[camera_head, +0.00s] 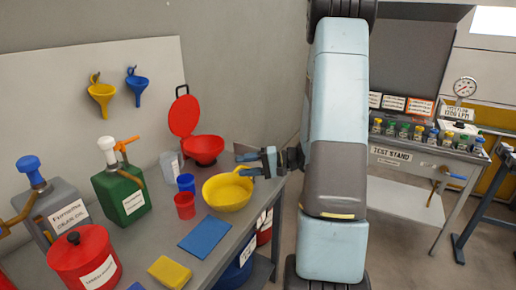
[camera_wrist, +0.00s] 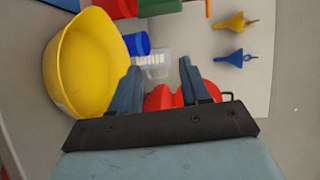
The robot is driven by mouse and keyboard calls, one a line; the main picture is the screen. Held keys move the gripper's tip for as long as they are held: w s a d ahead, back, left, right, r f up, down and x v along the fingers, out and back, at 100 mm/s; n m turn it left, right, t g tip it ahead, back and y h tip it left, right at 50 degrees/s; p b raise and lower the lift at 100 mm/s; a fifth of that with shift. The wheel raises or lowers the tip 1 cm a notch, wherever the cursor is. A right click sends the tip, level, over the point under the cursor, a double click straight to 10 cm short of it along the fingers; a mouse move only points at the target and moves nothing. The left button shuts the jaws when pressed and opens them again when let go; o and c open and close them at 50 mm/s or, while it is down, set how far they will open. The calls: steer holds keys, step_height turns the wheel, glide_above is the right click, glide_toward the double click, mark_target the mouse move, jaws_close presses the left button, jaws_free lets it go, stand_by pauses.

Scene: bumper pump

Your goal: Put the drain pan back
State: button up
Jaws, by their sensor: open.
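A yellow round pan (camera_head: 226,192), likely the drain pan, sits upright on the grey bench near its right edge. It fills the left of the wrist view (camera_wrist: 88,62). My gripper (camera_head: 256,155) is at the pan's back right rim in the head view, at or above rim height. In the wrist view my gripper (camera_wrist: 157,68) has its two fingers spread, with no pan between them. The left finger is close beside the pan's rim; I cannot tell whether they touch.
A red open-lidded container (camera_head: 203,148) stands behind the pan. Red (camera_head: 184,206) and blue (camera_head: 186,183) cups and a green can (camera_head: 121,193) stand left. A flat blue mat (camera_head: 205,238) and yellow block (camera_head: 169,271) lie in front. Funnels hang on the wall board (camera_head: 160,60).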

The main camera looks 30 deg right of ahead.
steer(key=s+a+r+n+g+h, duration=0.5)
steer(key=s+a+r+g, duration=0.2)
steer(key=s+a+r, duration=0.4)
steer(key=s+d+r+t+h, duration=0.3)
steer(key=s+r+t+h, duration=0.2)
steer(key=s+r+h, duration=0.3)
steer(key=s+h, duration=0.1)
steer(key=s, duration=0.3)
steer(key=shift+d+r+n, duration=0.15)
steer(key=shift+r+n, duration=0.1)
steer(key=shift+n, duration=0.05)
steer(key=shift+c, duration=0.2)
stand_by(0.5)
steer(key=shift+c, duration=0.5)
